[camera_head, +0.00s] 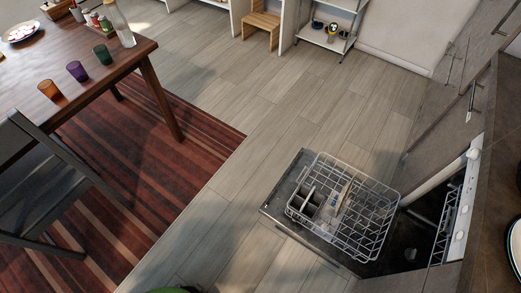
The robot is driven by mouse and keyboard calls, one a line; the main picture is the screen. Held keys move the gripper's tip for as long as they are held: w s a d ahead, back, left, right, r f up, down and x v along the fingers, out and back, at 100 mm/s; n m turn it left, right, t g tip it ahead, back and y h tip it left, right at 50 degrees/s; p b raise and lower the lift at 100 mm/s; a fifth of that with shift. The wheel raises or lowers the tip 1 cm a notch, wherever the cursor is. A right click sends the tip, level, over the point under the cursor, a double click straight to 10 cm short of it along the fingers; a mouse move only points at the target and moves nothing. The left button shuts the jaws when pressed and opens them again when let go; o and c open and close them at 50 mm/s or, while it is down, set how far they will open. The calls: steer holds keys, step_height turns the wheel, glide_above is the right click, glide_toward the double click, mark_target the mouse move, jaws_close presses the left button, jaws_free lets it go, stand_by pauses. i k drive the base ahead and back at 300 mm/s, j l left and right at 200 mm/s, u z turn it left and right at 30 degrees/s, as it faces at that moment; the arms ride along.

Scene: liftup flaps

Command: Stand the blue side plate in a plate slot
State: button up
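The dishwasher is open at the lower right, with its door (276,206) folded down. A white wire rack (375,215) is pulled out over the door. The rack holds a grey cutlery basket (308,198) and a small pale item that I cannot make out. No plate is clearly visible in the rack, and single plate slots are too small to tell. A round plate-like item (516,245), cut off by the right edge, lies on the dark counter; I cannot tell whether it is the blue side plate. My gripper is not in view.
A wooden table (70,50) with several cups, a glass bottle (121,25) and a white plate (20,32) stands upper left. A dark chair (45,190) stands on the striped rug (150,200). Grey floor is clear between rug and dishwasher. Shelves line the back.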

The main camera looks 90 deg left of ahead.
mark_target(382, 194)
steer(key=u, duration=0.45)
steer(key=i+u, duration=0.15)
steer(key=u, duration=0.3)
steer(key=l+u, duration=0.1)
steer(key=u, duration=0.35)
steer(key=i+l+u, duration=0.1)
steer(key=u, duration=0.35)
